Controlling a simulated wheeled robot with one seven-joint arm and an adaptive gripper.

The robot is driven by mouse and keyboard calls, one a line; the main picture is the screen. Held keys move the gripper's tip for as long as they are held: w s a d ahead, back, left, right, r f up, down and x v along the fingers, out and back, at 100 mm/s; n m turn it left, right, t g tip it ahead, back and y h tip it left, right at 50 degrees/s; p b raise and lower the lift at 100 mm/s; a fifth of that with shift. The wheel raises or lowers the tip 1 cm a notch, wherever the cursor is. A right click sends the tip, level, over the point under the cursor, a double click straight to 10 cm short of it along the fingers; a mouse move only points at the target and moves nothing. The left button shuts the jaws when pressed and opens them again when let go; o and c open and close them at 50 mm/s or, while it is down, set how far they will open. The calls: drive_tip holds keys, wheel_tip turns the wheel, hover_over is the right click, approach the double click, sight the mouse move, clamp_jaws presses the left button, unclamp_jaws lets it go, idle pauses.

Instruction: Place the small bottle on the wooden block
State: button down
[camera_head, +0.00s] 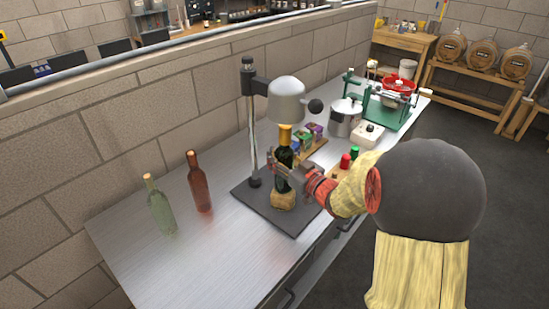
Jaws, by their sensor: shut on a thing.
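A small dark bottle (285,157) with a yellow neck is upright in my gripper (283,177). My gripper is shut on its lower body, coming from the right. The bottle is directly above the wooden block (284,201), which sits on the dark base plate of a bench press. The bottle's bottom is close to the block's top; the fingers partly hide this spot, so I cannot tell whether they touch. The bottle's top is just under the grey press head (286,101).
The press column (250,130) stands close left of the bottle. A green bottle (160,208) and a brown bottle (199,183) stand on the metal bench at left. Small boxes (302,142), a metal pot (345,117) and red and green caps (346,160) are behind and right. The bench front is clear.

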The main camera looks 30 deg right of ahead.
drive_tip(key=shift+f, duration=0.1)
drive_tip(key=shift+f, duration=0.1)
drive_tip(key=c, duration=1.1)
unclamp_jaws()
drive_tip(key=shift+o, duration=0.2)
drive_tip(key=p, duration=0.3)
approach(291, 166)
drive_tip(key=w, duration=0.2)
drive_tip(key=w+a, duration=0.1)
drive_tip(key=w, duration=0.2)
drive_tip(key=shift+w+a, duration=0.1)
